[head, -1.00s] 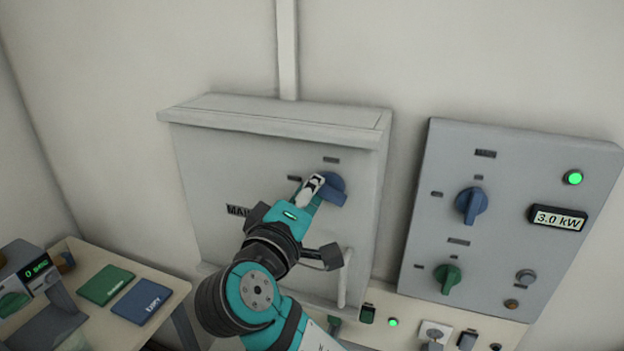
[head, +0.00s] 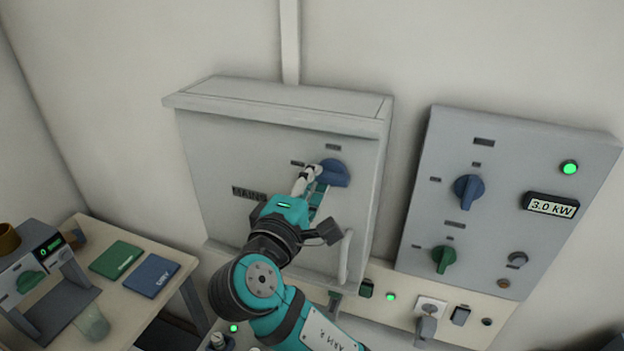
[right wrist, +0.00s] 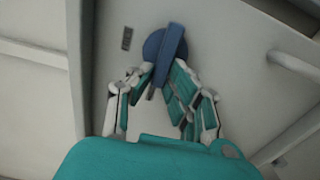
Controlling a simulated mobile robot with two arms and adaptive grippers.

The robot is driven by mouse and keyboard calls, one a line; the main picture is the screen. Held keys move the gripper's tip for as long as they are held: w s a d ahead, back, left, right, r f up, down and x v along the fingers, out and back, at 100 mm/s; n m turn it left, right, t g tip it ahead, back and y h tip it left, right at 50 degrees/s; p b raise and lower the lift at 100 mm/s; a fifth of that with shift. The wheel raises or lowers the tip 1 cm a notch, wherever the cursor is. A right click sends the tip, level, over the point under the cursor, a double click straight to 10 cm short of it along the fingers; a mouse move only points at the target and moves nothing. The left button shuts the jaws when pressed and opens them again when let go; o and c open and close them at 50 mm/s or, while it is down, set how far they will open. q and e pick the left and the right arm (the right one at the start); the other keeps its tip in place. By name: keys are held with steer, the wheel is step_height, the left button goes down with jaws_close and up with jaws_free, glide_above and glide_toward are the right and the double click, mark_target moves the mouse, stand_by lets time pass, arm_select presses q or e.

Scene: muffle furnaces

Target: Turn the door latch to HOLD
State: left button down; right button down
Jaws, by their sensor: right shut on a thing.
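A round blue knob with a raised bar (head: 333,174) is on the front of a grey wall cabinet (head: 222,160) lettered "MAIN". My right gripper (head: 316,175) reaches up to it from below and is shut on its bar. In the right wrist view, the gripper's fingers (right wrist: 164,70) lie on either side of the lower end of the knob's bar (right wrist: 171,45). The small labels around the knob are too small to read, so its marked position cannot be told. My left gripper is out of view.
A pale handle (head: 346,256) stands out from the cabinet's lower right, close to my right wrist. A grey panel (head: 520,150) to the right has a blue knob, a green knob and a "3.0 kW" display. A table (head: 125,293) with two booklets stands at lower left.

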steer(key=c, duration=1.3)
jaws_free()
steer(key=shift+w, duration=0.1)
